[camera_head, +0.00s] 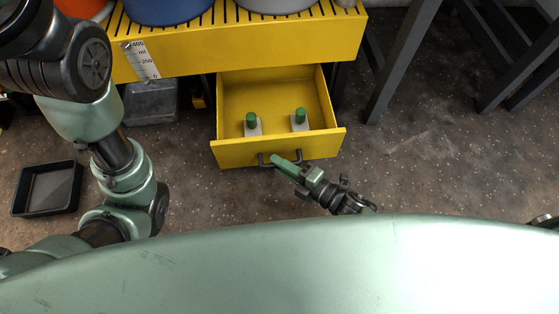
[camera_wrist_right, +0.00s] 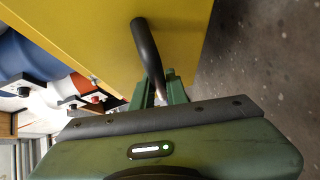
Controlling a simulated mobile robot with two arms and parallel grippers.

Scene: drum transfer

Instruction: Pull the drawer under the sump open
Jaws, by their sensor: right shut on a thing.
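The yellow drawer (camera_head: 228,150) stands pulled out under the yellow sump (camera_head: 250,50) in the head view, with its inside showing. Two grey items with green tops (camera_head: 251,121) stand inside it. A dark bar handle (camera_head: 262,160) is on the drawer's front. My right gripper (camera_head: 276,160) is at this handle, shut on it. In the right wrist view the dark curved handle (camera_wrist_right: 147,48) runs from the yellow front down between the green fingers of my right gripper (camera_wrist_right: 160,90). My left arm shows at the left of the head view, but its gripper does not.
Blue and grey drums (camera_head: 167,10) stand on the sump's grating. A graduated measuring label (camera_head: 140,58) shows at its front. A black tray (camera_head: 47,188) lies on the floor at the left. Dark table legs (camera_head: 402,62) stand at the right. The floor right of the drawer is clear.

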